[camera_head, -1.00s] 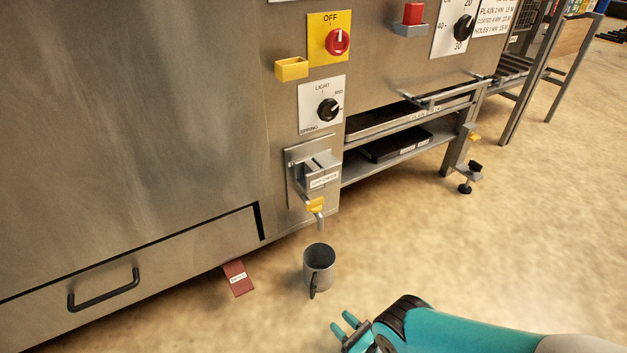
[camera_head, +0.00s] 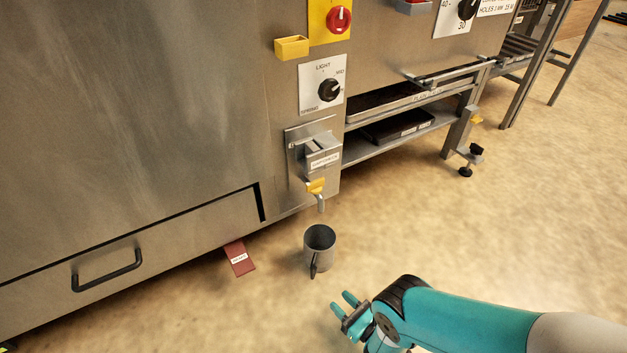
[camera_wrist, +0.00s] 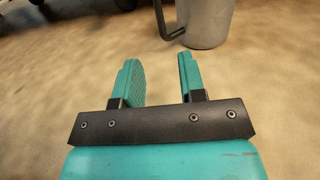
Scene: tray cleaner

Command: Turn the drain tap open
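The drain tap (camera_head: 316,187) has a yellow handle and a short grey spout pointing down. It sits low on the steel machine front, below a labelled metal box. A grey mug (camera_head: 319,249) with a dark handle stands on the floor below the spout. My gripper (camera_head: 342,304) is in front of the mug and lower in the head view, apart from both tap and mug. Its two teal fingers are spread with nothing between them. In the wrist view the gripper (camera_wrist: 160,75) shows the same gap, with the mug (camera_wrist: 207,22) ahead to the right. The tap is not clear in the wrist view.
A drawer with a black handle (camera_head: 107,270) is at the lower left. A red labelled tag (camera_head: 240,259) lies by the machine's bottom edge. A light dial (camera_head: 329,90) and a yellow holder (camera_head: 291,47) are above the tap.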

